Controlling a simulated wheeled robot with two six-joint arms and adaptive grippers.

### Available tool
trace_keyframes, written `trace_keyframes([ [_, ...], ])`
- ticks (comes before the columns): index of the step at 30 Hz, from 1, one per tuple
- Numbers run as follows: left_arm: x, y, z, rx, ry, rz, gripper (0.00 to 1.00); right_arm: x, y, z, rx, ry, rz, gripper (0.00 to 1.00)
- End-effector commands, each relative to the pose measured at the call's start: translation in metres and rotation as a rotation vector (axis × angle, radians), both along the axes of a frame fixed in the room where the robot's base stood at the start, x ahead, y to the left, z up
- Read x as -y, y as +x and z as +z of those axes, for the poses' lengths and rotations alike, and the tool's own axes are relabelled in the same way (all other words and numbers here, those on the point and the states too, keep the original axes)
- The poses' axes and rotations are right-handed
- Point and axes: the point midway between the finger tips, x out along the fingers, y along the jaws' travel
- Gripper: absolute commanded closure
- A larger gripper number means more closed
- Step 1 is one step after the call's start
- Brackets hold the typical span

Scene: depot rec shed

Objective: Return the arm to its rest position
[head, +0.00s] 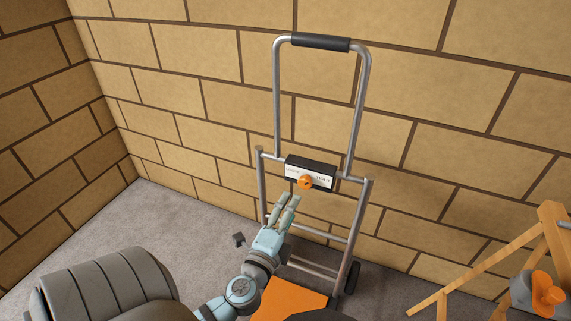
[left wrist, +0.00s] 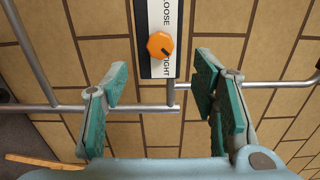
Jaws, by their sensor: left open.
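My left arm comes up from the bottom of the head view. Its left gripper (head: 291,201) is open and empty, just below and in front of an orange knob (head: 305,183). The knob sits on a black-and-white panel (head: 323,176) on a steel hand truck (head: 365,90). In the left wrist view, the open gripper (left wrist: 162,78) has its green-padded fingers well apart. The orange knob (left wrist: 160,45) shows between and beyond them, apart from both pads. Its dark mark points down and right, towards the word TIGHT. My right gripper is not in view.
A brick wall (head: 440,80) stands close behind the hand truck. An orange plate (head: 290,300) lies low at its foot. A wooden frame (head: 490,260) with another orange knob (head: 547,295) is at right. A dark ribbed rounded thing (head: 100,290) fills the lower left.

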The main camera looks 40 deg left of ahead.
Motion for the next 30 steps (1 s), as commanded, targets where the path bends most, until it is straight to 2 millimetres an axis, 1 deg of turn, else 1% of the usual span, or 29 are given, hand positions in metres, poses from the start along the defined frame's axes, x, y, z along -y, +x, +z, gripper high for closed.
trace_keyframes([
  [1,0.003,-0.01,0.0,-0.002,-0.002,0.0,0.47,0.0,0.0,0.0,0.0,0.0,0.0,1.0],
  [3,0.007,-0.019,-0.001,-0.002,-0.001,0.001,0.47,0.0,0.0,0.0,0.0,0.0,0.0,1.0],
  [6,0.009,-0.026,0.0,0.0,0.0,0.0,0.47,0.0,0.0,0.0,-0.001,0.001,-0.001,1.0],
  [21,0.01,-0.026,0.0,0.001,-0.001,-0.002,0.47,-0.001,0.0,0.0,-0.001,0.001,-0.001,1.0],
  [23,0.011,-0.025,-0.004,-0.006,-0.031,-0.01,0.47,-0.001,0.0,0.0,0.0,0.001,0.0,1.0],
  [25,0.011,-0.027,-0.028,-0.052,-0.096,-0.013,0.47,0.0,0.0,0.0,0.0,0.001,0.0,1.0],
  [26,0.01,-0.029,-0.044,-0.083,-0.135,-0.011,0.47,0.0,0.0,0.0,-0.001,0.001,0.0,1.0],
  [29,0.006,-0.047,-0.125,-0.237,-0.322,0.026,0.47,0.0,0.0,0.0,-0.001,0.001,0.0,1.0],
  [30,0.004,-0.061,-0.166,-0.313,-0.419,0.061,0.47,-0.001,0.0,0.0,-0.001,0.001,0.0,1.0],
])
